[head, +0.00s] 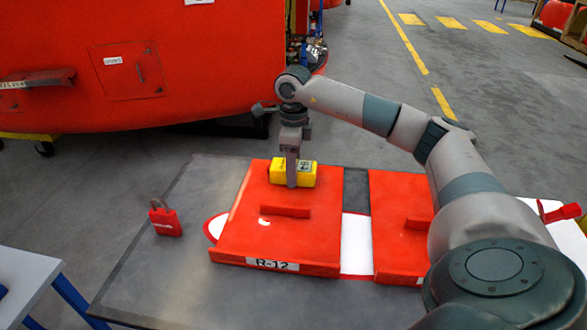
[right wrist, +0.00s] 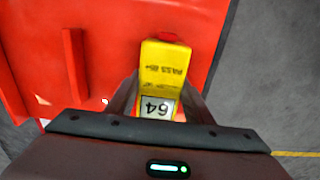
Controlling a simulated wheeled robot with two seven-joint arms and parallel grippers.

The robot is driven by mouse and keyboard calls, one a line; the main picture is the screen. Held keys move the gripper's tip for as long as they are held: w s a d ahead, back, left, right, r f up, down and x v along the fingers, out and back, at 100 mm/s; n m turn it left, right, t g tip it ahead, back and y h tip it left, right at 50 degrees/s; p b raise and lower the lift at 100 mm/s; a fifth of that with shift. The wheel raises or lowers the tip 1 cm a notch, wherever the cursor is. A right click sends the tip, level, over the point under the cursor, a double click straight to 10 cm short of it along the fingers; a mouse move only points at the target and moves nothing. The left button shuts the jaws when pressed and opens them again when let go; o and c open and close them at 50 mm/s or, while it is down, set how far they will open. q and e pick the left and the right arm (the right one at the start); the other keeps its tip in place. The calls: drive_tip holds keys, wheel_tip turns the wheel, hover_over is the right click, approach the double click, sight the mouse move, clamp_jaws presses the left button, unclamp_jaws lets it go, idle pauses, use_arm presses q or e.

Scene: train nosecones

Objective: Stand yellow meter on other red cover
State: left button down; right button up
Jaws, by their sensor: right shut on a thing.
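The yellow meter (head: 307,174) is at the back part of the left red cover (head: 245,225), which is labelled R-12. My right gripper (head: 291,184) points down and is shut on the meter. In the right wrist view the meter (right wrist: 165,65) sits between the fingers, with its display reading 64 and a red part at its far end. I cannot tell whether it touches the cover. The other red cover (head: 390,215) lies to the right, partly hidden behind my right arm. My left gripper is not in view.
Both covers lie on a grey table (head: 180,275), over a white, red-edged piece (head: 356,240). A red padlock (head: 165,219) stands at left. A red clamp-like item (head: 558,211) is at right. A large red train nose (head: 140,60) stands behind. Raised handles (head: 285,211) stick up from the covers.

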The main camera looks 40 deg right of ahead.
drive_tip(key=o, duration=1.3)
drive_tip(key=shift+r, duration=0.75)
wheel_tip(320, 180, up, 4)
drive_tip(key=shift+r+b, duration=0.15)
drive_tip(key=shift+b, duration=0.65)
wheel_tip(320, 180, up, 5)
drive_tip(key=shift+r, duration=0.1)
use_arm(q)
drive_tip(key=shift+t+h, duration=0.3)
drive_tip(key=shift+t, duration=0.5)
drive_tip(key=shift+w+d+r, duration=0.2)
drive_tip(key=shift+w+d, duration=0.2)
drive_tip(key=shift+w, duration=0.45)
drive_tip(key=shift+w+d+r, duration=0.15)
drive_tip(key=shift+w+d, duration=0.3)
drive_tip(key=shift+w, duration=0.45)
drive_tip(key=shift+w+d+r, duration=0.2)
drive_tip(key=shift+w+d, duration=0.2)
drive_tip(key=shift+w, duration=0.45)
use_arm(e)
drive_tip(key=shift+r, duration=0.6)
